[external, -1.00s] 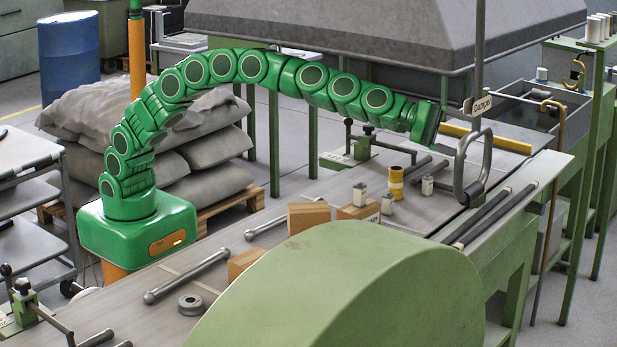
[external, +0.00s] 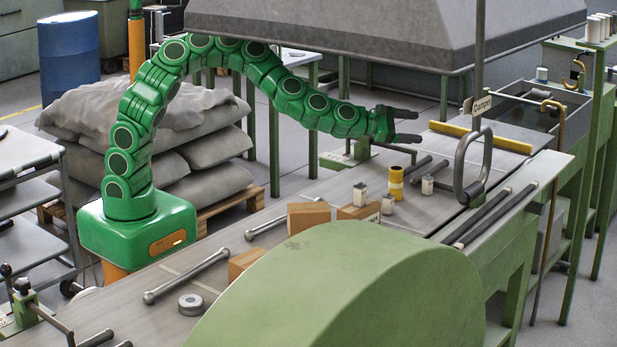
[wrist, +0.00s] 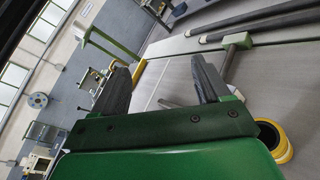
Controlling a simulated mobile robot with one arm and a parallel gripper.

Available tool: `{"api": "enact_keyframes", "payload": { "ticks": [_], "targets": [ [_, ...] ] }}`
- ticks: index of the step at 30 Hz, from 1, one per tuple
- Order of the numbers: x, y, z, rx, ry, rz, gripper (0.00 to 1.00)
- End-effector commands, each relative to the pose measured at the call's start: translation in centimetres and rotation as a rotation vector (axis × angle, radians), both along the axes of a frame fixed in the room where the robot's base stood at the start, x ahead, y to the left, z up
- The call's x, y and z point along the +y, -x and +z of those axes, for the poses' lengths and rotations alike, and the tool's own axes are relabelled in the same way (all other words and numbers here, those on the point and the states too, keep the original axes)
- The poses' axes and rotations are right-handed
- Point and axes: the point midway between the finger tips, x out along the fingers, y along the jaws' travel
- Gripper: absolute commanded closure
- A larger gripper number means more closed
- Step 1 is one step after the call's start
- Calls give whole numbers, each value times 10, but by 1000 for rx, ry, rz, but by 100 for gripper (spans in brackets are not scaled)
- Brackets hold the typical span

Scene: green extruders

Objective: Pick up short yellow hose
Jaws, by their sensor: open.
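A short yellow hose (external: 396,181) stands upright on the grey bench (external: 330,205) in the external view, with a dark band around it. In the wrist view its yellow end (wrist: 276,140) shows at the lower right, partly cut off by my gripper. A longer yellow hose or bar (external: 480,137) lies farther back on the bench; a yellow piece also shows between the fingers in the wrist view (wrist: 138,74). My gripper (external: 412,125) is open and empty, its two dark fingers pointing right. It is above and slightly behind the upright hose, apart from it.
Small white-and-grey blocks (external: 388,204) stand close beside the upright hose. Dark rods (external: 418,166) lie just behind it. Wooden blocks (external: 308,215) sit to the left, and a grey hood (external: 385,35) hangs above.

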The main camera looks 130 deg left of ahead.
Motion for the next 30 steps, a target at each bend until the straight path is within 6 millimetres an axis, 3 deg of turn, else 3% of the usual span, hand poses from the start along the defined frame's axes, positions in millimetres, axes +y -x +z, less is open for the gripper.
{"api": "enact_keyframes", "payload": {
  "ticks": [9, 17, 21, 30],
  "targets": [
    [-62, 46, -57, -225, 409, 91, 24],
    [-107, 58, -95, -274, 589, 134, 24],
    [-111, 57, -104, -270, 609, 141, 24],
    [-96, 42, -111, -269, 606, 138, 24]
  ]
}}
